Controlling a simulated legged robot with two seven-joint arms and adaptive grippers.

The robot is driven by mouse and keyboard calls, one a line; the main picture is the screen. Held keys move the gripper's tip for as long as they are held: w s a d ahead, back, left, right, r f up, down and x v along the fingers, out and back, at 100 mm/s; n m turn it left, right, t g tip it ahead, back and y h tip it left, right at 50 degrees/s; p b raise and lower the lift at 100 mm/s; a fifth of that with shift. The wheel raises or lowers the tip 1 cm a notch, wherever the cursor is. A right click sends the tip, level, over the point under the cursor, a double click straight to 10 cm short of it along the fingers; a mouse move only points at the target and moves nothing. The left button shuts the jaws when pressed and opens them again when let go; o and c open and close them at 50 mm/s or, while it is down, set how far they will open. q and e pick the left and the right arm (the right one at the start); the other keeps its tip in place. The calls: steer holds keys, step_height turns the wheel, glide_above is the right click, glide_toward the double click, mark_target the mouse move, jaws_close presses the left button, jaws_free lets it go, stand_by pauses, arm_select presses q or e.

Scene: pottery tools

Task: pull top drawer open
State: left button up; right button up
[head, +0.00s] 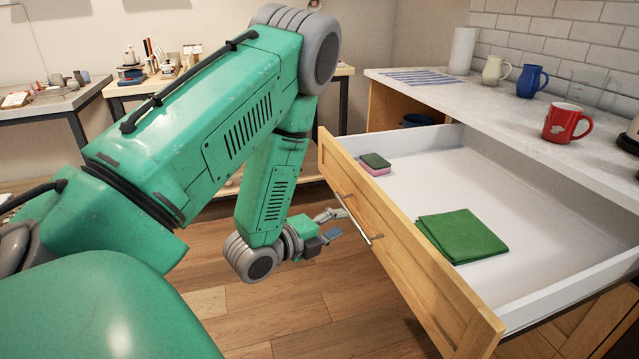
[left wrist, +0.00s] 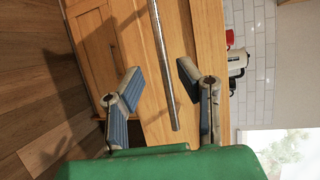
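The top drawer (head: 400,239) is pulled well out from the counter in the head view, its wooden front facing me. Its bar handle (head: 358,219) is on the front; the handle also shows in the left wrist view (left wrist: 165,65). Inside the drawer lie a folded green cloth (head: 462,235) and a pink and green sponge (head: 375,163). My left gripper (head: 333,224) is just in front of the handle. In the left wrist view its fingers (left wrist: 156,82) are spread apart, with the handle between them in the picture and not clamped. My right gripper is not in view.
Tables with pottery tools stand behind my left arm. The wooden floor (head: 330,300) before the drawer is clear.

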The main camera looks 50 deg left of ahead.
arm_select(q)
steer(key=s+r, duration=0.1)
steer(key=s, duration=0.5)
steer(key=shift+s+d, duration=0.15)
steer(key=shift+s, duration=0.15)
